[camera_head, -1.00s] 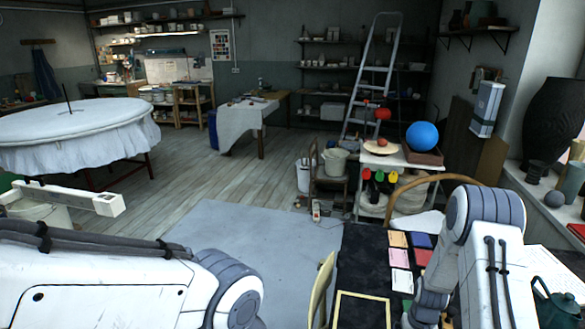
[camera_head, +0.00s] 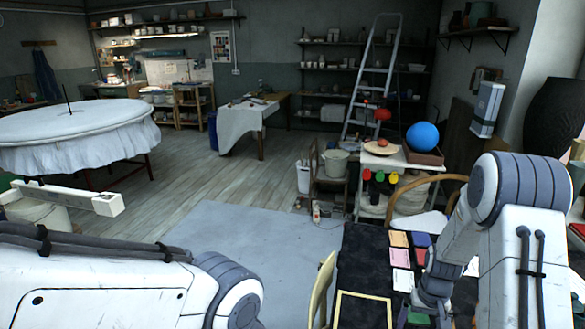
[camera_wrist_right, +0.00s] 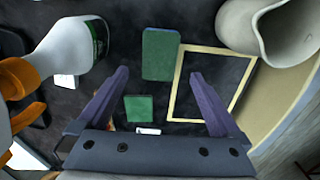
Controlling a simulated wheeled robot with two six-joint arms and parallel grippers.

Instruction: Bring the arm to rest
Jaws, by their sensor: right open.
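My right arm (camera_head: 520,210) rises at the right of the head view, its forearm reaching down over the dark table mat (camera_head: 362,262). In the right wrist view my right gripper (camera_wrist_right: 158,74) has its two fingers spread wide with nothing between them, above the dark mat. My left arm (camera_head: 110,275) lies across the lower left of the head view. The left gripper is not in view.
In the wrist view, two green blocks (camera_wrist_right: 160,53), a pale frame (camera_wrist_right: 178,115), a white spray bottle (camera_wrist_right: 65,50) and a pale vessel (camera_wrist_right: 265,28) lie around the fingers. Coloured tiles (camera_head: 399,257) lie by the right forearm. Open floor (camera_head: 250,235) lies beyond.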

